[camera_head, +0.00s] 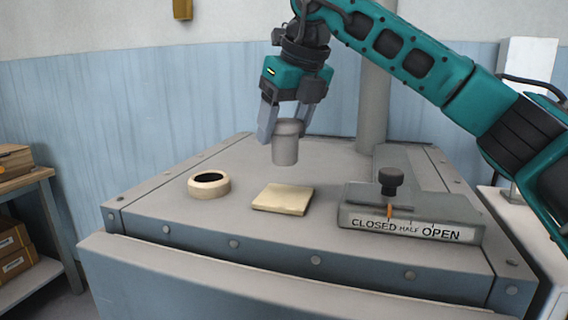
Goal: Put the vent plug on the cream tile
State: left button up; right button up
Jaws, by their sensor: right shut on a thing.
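The vent plug (286,148) is a grey cylinder with a wider top rim. My right gripper (284,128) is shut on its upper part and holds it upright. The plug appears a little above the dryer top, behind the cream tile; the exact gap under it is hard to tell. The cream tile (283,199) lies flat on the grey dryer top, near the front middle, with nothing on it. My left gripper is not in view.
A cream ring (209,185) with a dark opening sits left of the tile. Right of the tile is a slider housing marked CLOSED, HALF, OPEN (410,226) with a black knob (391,180). A grey pipe (373,100) rises at the back. The dryer top (240,225) is otherwise clear.

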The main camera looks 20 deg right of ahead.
aim_at(284, 155)
jog(key=shift+f, duration=2.8)
jog(key=shift+f, duration=0.1)
jog(key=o, duration=1.2)
jog(key=shift+c, duration=0.2)
jog(key=shift+r, duration=0.3)
jog(key=v, duration=1.1)
jog(key=shift+s+r, duration=0.2)
jog(key=shift+r, duration=0.1)
